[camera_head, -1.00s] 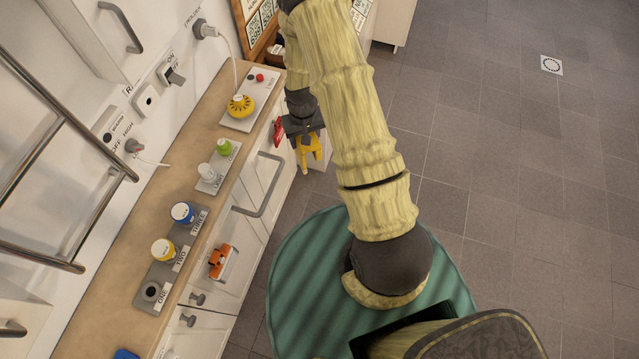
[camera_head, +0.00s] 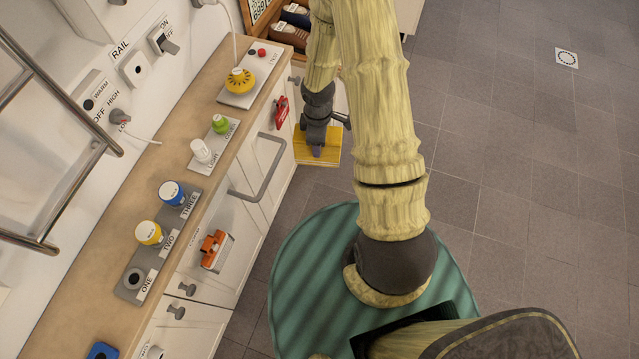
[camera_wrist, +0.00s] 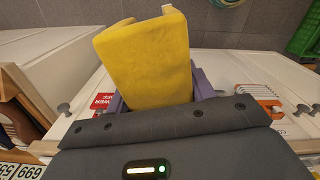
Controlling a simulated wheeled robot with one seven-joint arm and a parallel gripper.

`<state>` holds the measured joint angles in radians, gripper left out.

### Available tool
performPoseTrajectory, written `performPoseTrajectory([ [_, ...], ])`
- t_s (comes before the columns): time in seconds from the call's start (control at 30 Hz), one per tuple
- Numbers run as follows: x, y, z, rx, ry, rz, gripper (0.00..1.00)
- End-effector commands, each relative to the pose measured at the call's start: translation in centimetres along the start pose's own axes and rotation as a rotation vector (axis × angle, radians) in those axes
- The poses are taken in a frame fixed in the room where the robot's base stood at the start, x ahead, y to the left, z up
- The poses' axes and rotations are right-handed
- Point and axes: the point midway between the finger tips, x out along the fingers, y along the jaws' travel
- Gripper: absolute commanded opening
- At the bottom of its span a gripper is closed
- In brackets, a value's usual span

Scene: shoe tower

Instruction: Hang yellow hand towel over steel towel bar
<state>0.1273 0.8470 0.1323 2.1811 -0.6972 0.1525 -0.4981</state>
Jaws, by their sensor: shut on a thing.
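The yellow hand towel (camera_head: 330,146) is held in my gripper (camera_head: 316,152), beyond the counter's right edge, above the floor side. In the wrist view the towel (camera_wrist: 147,62) is a thick folded slab. It sits between the purple fingers of my gripper (camera_wrist: 160,96), which are shut on it. Its lower end is hidden behind the gripper body. A steel rail with round bars (camera_head: 28,241) is on the wall at the far left, well apart from the towel. I cannot tell which bar is the towel bar.
Shoes (camera_head: 290,30) stand on a shelf behind. Floor at right is clear.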

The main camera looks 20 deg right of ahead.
Motion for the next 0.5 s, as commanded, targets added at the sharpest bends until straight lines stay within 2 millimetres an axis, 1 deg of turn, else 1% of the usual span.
performPoseTrajectory([
  [0.03, 1.8, -0.6, 0.2, -0.120, 0.000, -0.001, 0.29],
  [0.1, 2.8, -1.4, 0.3, -0.295, 0.000, -0.001, 0.29],
  [0.2, 3.8, -2.4, 0.5, -0.515, 0.000, 0.000, 0.29],
  [0.3, 4.6, -3.4, 0.7, -0.693, 0.000, -0.001, 0.29],
  [0.5, 6.1, -5.2, 0.9, -0.984, -0.001, -0.001, 0.29],
])
